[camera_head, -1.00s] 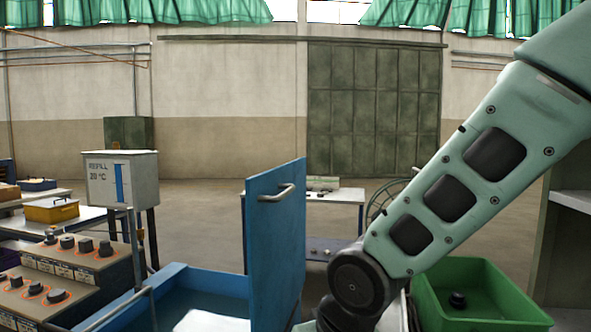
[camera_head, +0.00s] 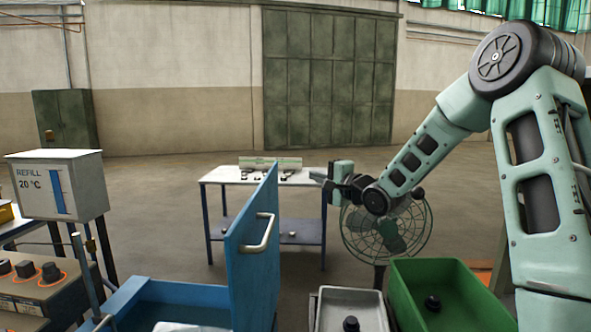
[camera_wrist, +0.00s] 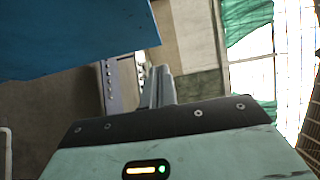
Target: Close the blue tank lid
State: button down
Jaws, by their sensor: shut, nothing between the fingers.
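The blue tank (camera_head: 130,300) stands low at the front, left of the middle, in the head view. Its blue lid (camera_head: 245,265) stands upright, open, with a metal handle (camera_head: 263,232) on its right face. In the wrist view, the shut fingers (camera_wrist: 158,85) point up the picture, and a blue panel (camera_wrist: 75,35), apparently the lid, fills the upper left.
A grey tray (camera_head: 318,300) and a green bin (camera_head: 425,275), each with a dark knob-like part, stand right of the lid. A fan (camera_head: 372,240) and a white table (camera_head: 225,175) stand behind. A refill box (camera_head: 55,185) and knob panel (camera_head: 30,295) are at left.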

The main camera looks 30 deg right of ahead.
jog(key=p, duration=0.4)
send_near(274, 168)
jog(key=w+d, duration=0.3)
jog(key=shift+w+a+p, duration=0.45)
jog(key=shift+w+a, duration=0.3)
jog(key=shift+a, duration=0.2)
jog(key=shift+w+a+p, duration=0.4)
jog(key=shift+w+a, duration=0.3)
jog(key=shift+a, duration=0.3)
jog(key=shift+a, duration=0.1)
